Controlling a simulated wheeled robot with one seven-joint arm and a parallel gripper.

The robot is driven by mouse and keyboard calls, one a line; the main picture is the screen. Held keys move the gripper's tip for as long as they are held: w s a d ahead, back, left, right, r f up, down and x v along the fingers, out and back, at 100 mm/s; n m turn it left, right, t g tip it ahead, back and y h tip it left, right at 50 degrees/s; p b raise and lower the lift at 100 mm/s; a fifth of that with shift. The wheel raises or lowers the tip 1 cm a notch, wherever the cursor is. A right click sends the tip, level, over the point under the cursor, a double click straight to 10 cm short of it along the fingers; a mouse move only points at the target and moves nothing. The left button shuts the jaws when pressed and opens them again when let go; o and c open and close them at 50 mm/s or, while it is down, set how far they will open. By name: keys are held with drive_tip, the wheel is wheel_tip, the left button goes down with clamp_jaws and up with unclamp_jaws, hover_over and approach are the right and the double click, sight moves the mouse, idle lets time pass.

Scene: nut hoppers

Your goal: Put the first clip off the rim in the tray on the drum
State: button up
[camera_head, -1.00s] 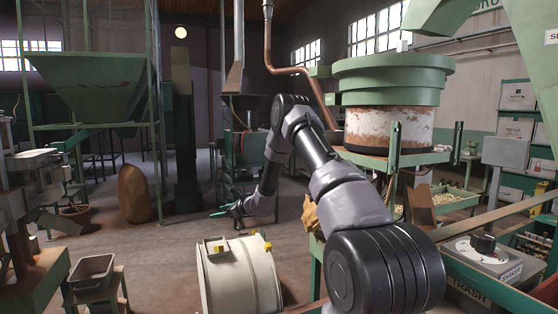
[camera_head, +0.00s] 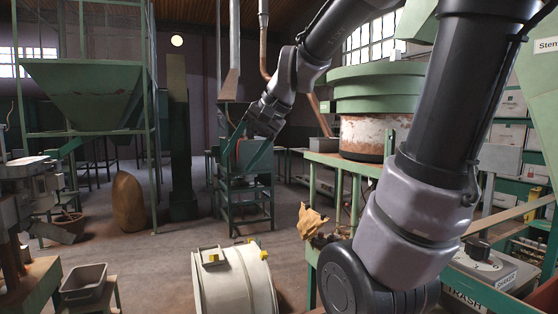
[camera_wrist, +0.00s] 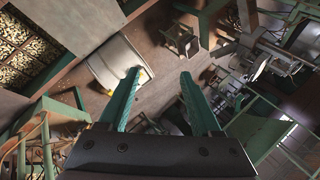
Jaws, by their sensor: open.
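The cream drum (camera_head: 235,285) lies on the floor at the lower middle of the head view. A small tray (camera_head: 203,257) sits on top of it, with a yellow bit at it that is too small to make out. Yellow clips (camera_head: 263,254) sit on the drum's right rim. The drum (camera_wrist: 108,62) also shows in the wrist view, beyond my left finger, with a yellow clip (camera_wrist: 145,75) at its edge. My gripper (camera_head: 248,147) is raised well above and behind the drum in the picture. Its green fingers (camera_wrist: 160,76) are apart with nothing between them.
A green stand (camera_head: 245,195) is behind my gripper. A green hopper (camera_head: 85,95) stands at left, and a grey bin (camera_head: 84,283) on a stool at lower left. A crumpled brown scrap (camera_head: 311,220) is at a green bench's edge. Open floor lies left of the drum.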

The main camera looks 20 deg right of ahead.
drive_tip(key=s+d+n+t+h, duration=0.1)
drive_tip(key=s+d+n+h, duration=0.1)
drive_tip(key=s+d, duration=0.3)
drive_tip(key=s+h, duration=0.1)
drive_tip(key=s, duration=0.3)
drive_tip(key=shift+d+f, duration=0.15)
drive_tip(key=shift+f, duration=0.1)
